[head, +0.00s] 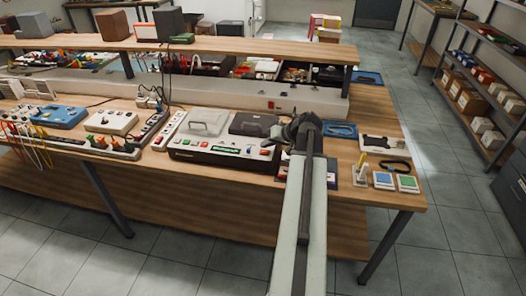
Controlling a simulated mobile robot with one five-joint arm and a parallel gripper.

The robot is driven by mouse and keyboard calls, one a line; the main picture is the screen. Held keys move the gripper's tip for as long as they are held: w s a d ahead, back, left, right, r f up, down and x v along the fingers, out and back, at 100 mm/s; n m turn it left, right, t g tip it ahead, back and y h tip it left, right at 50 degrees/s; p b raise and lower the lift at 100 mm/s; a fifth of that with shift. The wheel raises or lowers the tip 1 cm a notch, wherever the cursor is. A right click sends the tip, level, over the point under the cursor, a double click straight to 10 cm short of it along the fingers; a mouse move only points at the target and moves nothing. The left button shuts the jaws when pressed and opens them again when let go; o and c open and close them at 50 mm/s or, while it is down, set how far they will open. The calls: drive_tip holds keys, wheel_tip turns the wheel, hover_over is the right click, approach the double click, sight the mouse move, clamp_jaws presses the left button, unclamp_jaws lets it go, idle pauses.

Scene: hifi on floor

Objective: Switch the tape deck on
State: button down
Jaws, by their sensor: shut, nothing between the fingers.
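A wide grey and black device (222,150) that looks like the tape deck sits near the front edge of the wooden bench (230,183). It has a pale lid on the left, a dark lid on the right, and a front row of small buttons with a green strip and some red parts. My gripper (289,129) is at the deck's right end, seen from behind along my arm. It looks shut with nothing in it. My gripper and arm hide part of the deck's right side. I cannot tell whether the fingers touch the deck, or which control is its power switch.
Left of the deck are power strips (108,147), a white box with knobs (111,122), a blue device (60,117) and hanging cables. A raised shelf (200,47) runs behind.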

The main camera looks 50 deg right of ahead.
sight(267, 153)
wheel_tip(267, 153, up, 6)
drive_tip(key=p, duration=0.6)
